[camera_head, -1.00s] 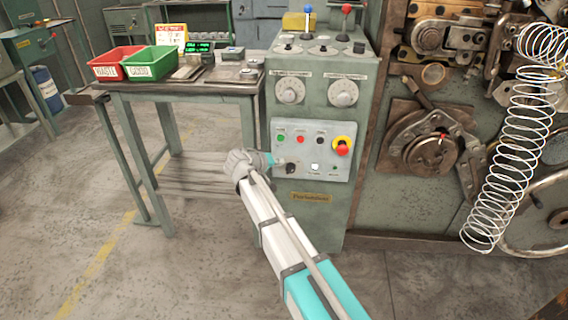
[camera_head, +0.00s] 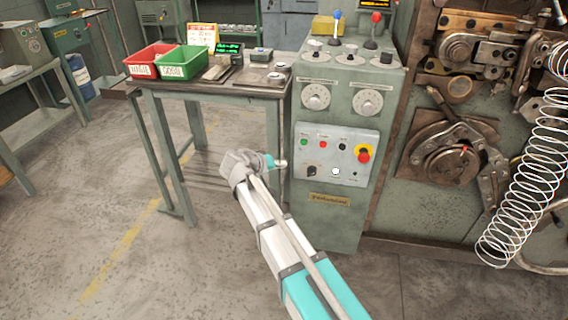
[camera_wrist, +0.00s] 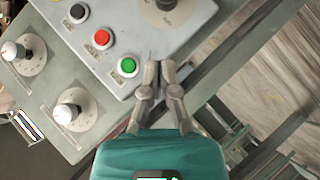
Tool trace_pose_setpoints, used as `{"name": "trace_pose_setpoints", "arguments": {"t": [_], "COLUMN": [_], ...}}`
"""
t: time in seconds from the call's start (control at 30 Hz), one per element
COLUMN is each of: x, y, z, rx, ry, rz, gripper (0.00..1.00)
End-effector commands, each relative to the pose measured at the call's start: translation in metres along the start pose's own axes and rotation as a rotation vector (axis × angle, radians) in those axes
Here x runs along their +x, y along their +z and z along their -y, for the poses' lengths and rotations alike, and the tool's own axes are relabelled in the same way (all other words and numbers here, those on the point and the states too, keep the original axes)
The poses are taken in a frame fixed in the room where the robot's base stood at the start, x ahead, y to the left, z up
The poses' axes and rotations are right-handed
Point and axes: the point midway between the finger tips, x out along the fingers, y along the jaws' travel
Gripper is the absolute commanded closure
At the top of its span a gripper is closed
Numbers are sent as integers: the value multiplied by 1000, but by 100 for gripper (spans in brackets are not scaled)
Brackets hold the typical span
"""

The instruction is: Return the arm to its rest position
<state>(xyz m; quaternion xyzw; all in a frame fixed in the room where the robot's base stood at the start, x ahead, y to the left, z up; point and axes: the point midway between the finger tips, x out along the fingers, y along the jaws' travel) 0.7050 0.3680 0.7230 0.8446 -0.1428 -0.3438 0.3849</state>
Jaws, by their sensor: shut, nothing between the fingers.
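My arm reaches up from the bottom of the head view, with white and teal links. My gripper (camera_head: 280,163) is at its end, left of the control panel (camera_head: 338,152) on the green cabinet, with nothing held. In the wrist view the two grey fingers (camera_wrist: 160,66) are together and empty, with the green button (camera_wrist: 127,66) just left of their tips. The black selector knob (camera_head: 311,171) is right of the gripper in the head view, with a visible gap. I cannot tell the gripper's exact depth from the panel.
A table (camera_head: 215,88) with a red bin (camera_head: 152,60) and a green bin (camera_head: 185,63) stands left of the cabinet. The coiling machine with a hanging wire spring (camera_head: 520,195) is at the right. Open floor (camera_head: 90,205) lies left and in front.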

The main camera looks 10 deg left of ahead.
Motion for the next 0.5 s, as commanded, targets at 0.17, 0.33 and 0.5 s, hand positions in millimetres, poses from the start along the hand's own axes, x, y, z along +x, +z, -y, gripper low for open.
{"name": "trace_pose_setpoints", "arguments": {"t": [0.17,0.33,0.5], "x": [1,1,7], "y": [0,0,7], "z": [0,0,-5], "rx": [0,0,3], "ry": [0,0,-8], "rz": [1,1,19], "gripper": [100,100,100]}}
